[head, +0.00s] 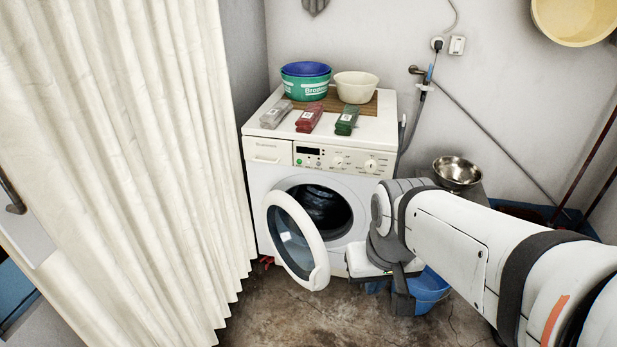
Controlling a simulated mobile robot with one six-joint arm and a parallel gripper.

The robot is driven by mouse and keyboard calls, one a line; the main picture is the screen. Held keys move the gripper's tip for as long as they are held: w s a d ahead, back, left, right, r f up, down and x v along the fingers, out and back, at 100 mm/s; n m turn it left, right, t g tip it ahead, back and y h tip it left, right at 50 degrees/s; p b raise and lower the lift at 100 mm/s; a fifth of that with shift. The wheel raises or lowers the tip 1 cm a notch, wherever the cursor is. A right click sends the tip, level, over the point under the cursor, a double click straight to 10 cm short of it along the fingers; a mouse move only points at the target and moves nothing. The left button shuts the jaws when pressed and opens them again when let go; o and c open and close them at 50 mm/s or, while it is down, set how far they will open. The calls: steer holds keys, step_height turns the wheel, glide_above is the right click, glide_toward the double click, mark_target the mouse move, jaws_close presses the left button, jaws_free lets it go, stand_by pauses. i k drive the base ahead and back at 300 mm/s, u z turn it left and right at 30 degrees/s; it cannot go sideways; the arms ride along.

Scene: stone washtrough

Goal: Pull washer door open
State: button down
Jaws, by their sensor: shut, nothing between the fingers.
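The white front-loading washer (262,187) stands against the back wall. Its round door (318,255) is swung out to the left, hinged on that side, with its glass facing left and forward. The dark drum opening (325,207) is exposed. My gripper (403,303) is low in front of the washer's right side, to the right of the door and apart from it. It is shut and empty, its fingers pointing down. My arm hides the washer's lower right front.
Tubs (305,87), a cream bowl (356,87) and several packets (309,118) sit on the washer. A cream curtain (120,170) hangs at left. A blue bucket (428,290) stands behind my gripper, with a steel bowl (458,172) farther back. Floor before the door is clear.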

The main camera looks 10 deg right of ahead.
mark_target(293, 237)
steer(key=i, duration=1)
